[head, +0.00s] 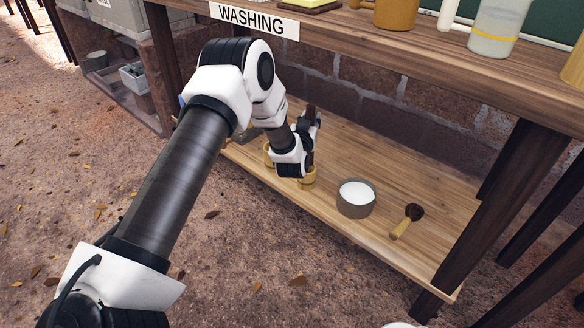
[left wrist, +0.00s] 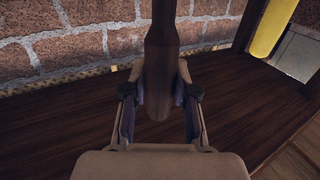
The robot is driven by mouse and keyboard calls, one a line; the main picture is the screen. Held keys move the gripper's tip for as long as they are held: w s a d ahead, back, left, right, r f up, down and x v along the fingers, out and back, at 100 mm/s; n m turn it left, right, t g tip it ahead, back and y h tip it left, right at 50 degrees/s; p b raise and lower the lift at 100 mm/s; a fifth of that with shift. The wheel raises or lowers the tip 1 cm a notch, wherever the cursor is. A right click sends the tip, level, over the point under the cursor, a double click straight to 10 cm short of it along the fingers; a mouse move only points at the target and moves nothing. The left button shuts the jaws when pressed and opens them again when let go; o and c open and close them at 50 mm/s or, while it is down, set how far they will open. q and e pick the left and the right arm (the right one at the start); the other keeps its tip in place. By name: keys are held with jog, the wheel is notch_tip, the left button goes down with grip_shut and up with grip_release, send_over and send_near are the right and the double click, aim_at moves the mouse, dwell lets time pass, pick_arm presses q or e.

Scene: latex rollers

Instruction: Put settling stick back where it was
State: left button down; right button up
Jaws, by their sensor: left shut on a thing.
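My left gripper (head: 309,122) reaches over the lower shelf under the washing table and is shut on the settling stick. The stick (left wrist: 160,60) is smooth, dark brown and rod-shaped; in the left wrist view it stands between the two fingers (left wrist: 158,92), its rounded end toward the wrist. In the head view only a dark bit of it shows above the fingers, and the arm hides the rest. I cannot tell whether it touches the shelf. My right gripper is not in view.
The wooden lower shelf (head: 420,240) holds a grey pot (head: 356,205) with white contents, a dark-headed brush (head: 402,228) with a light handle, and yellowish containers (head: 308,178) partly behind my gripper. A brick wall stands behind. The table top (head: 400,52) overhangs the shelf.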

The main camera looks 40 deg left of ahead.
pick_arm(q)
jog(key=f+b, duration=0.2)
jog(key=f, duration=0.1)
jog(key=f+b, duration=0.2)
jog(key=f, duration=0.1)
jog(key=f+b, duration=0.1)
jog(key=f, duration=0.3)
jog(key=shift+w+a+b, duration=0.1)
jog(key=shift+a+b, duration=0.15)
jog(key=shift+b, duration=0.15)
jog(key=shift+r, duration=0.2)
jog(key=shift+f, duration=0.15)
jog(key=c, duration=0.9)
grip_release()
